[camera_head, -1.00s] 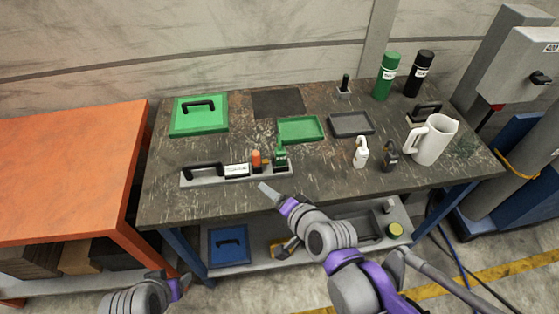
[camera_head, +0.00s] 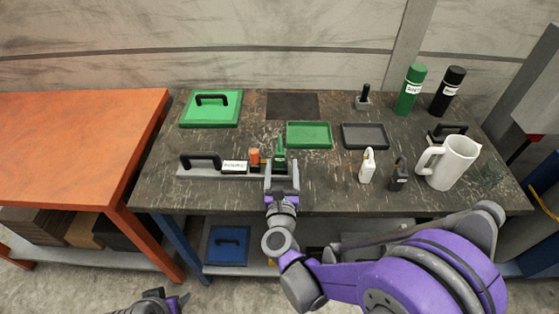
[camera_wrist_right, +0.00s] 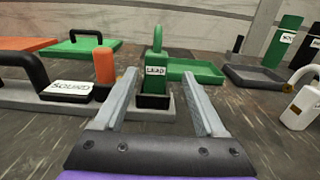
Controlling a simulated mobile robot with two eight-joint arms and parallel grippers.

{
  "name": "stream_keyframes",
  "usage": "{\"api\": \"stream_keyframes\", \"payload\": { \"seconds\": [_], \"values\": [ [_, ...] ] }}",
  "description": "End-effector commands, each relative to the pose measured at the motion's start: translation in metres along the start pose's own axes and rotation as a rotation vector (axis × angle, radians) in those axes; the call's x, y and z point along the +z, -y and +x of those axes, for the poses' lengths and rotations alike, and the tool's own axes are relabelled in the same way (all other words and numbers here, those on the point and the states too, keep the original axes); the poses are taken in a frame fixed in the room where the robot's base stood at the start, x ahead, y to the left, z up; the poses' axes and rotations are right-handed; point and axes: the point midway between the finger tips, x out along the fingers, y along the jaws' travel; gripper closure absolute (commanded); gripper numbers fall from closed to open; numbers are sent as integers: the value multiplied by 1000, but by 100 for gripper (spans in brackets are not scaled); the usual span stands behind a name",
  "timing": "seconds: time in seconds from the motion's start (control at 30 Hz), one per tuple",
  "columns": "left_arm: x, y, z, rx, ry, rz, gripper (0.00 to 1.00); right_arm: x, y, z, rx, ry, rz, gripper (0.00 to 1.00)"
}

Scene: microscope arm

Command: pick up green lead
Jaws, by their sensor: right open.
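The green lead (camera_head: 280,150) is a green block with a loop on top, standing upright at the right end of a grey holder (camera_head: 208,173). In the right wrist view the lead (camera_wrist_right: 155,72) shows its "LEAD" label. My right gripper (camera_head: 282,168) is open just in front of the lead. In the wrist view its two fingers (camera_wrist_right: 160,95) point at the lead from either side, with nothing held. Whether the fingertips reach past the lead is hard to tell. My left gripper (camera_head: 172,302) is low at the bottom edge, away from the table, its jaws unclear.
An orange cylinder (camera_head: 254,156) stands close left of the lead, beside a white label and black handle (camera_head: 201,160). A green tray (camera_head: 309,135) lies behind. A white padlock-like item (camera_head: 367,165) and white jug (camera_head: 448,162) stand to the right.

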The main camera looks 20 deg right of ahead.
Motion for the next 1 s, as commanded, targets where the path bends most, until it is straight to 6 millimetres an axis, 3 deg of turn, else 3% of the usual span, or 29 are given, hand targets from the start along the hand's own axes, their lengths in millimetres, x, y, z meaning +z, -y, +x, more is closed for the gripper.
{"api": "stream_keyframes", "payload": {
  "seconds": [0.1,0.33,0.6,0.83,1.0],
  "values": [
    [-1,0,-2,0,-1,0,36,1,0,18,-2,1,-2,28],
    [-2,0,-3,0,-1,0,36,0,-3,37,0,1,-3,28],
    [-4,0,-7,0,-3,0,36,0,-6,74,0,1,-4,28],
    [-4,0,-7,0,-3,0,36,0,-7,76,2,1,-4,28],
    [-4,0,-7,0,-3,0,36,0,-7,75,2,1,-4,58]
  ]
}}
